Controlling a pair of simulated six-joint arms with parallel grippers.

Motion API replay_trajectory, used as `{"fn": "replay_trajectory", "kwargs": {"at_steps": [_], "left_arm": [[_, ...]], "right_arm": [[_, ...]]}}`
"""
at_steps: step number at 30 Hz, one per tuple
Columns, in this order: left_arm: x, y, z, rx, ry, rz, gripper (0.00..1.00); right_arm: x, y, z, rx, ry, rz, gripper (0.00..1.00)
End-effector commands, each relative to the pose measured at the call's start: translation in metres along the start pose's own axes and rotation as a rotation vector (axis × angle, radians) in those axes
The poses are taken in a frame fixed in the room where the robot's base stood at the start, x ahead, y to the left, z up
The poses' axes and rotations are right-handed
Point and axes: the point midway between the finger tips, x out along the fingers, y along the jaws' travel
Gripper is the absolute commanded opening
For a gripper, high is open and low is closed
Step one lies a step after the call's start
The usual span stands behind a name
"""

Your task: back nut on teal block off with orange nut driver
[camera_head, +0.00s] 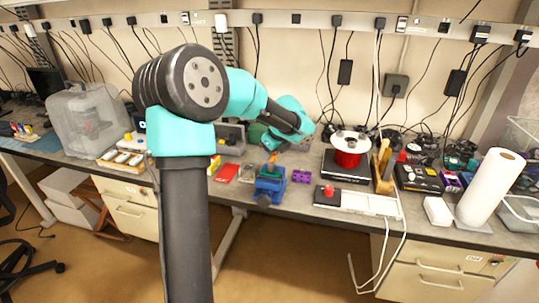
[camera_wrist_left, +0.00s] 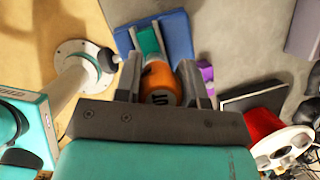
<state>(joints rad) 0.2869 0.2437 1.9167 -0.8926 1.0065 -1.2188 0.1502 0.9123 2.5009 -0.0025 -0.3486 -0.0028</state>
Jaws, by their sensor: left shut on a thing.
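My left gripper (camera_wrist_left: 163,80) is shut on the orange nut driver (camera_wrist_left: 159,76), whose round end with dark lettering faces the wrist camera. The teal block (camera_wrist_left: 147,40) is in the blue vise (camera_wrist_left: 178,32), just beyond the driver in the left wrist view. In the head view, the blue vise (camera_head: 266,190) stands near the bench's front edge, and a bit of the orange nut driver (camera_head: 272,157) shows above it. The back nut and the driver's tip are hidden, so I cannot tell whether they touch. My right gripper is not in view.
A purple block (camera_head: 301,177) sits right of the vise, and a red item (camera_head: 227,173) lies left of it. Farther right are a red spool (camera_head: 348,155), a white tray (camera_head: 371,203) and a paper roll (camera_head: 491,190). The bench is crowded at the back.

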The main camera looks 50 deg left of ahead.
Motion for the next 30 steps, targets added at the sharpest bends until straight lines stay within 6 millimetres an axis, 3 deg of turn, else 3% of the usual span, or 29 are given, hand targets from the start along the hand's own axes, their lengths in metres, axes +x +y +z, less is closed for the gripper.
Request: {"fn": "replay_trajectory", "kwargs": {"at_steps": [30], "left_arm": [[-0.029,0.001,0.013,0.0,-0.001,0.002,0.02]], "right_arm": [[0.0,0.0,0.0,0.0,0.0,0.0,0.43]]}}
